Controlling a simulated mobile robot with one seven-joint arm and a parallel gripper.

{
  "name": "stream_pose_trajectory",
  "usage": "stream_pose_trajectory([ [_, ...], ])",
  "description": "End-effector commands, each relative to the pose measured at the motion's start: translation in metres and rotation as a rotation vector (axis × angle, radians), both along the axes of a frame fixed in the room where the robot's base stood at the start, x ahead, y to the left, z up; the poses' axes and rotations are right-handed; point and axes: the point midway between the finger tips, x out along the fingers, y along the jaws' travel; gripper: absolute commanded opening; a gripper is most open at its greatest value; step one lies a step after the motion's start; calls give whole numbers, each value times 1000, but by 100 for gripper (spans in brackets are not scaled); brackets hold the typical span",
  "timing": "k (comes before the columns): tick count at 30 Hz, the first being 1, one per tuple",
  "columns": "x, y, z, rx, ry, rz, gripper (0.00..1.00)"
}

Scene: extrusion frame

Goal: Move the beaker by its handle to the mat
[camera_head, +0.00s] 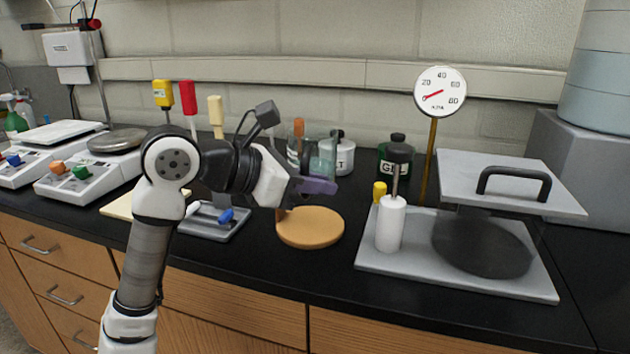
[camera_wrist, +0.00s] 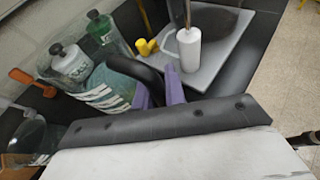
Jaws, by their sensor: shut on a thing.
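The beaker is clear glass with a pale teal band and shows behind my gripper in the head view (camera_head: 323,156). In the wrist view the beaker (camera_wrist: 108,90) has a black curved handle (camera_wrist: 128,66). My gripper (camera_head: 320,186) has purple fingers, which also show in the wrist view (camera_wrist: 160,93). They are shut on the handle, one on each side. The beaker's base is hidden by the gripper, so I cannot tell whether it touches the counter. The mat (camera_head: 312,230) is a round tan disc on the counter, in front of and below my gripper, with nothing seen on it.
White and green labelled bottles (camera_head: 342,155) (camera_head: 394,158) stand behind. A grey tray (camera_head: 385,262) at right carries a white cylinder (camera_head: 390,224) and a lidded dark disc. A dial gauge (camera_head: 440,91) rises behind it. A small grey rack (camera_head: 205,225) sits left of the mat.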

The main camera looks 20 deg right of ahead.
Motion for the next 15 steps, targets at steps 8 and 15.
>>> stream_pose_trajectory([
  [8,1,-1,-22,0,1,-4,0],
  [15,2,-2,-38,-1,0,-6,0],
])
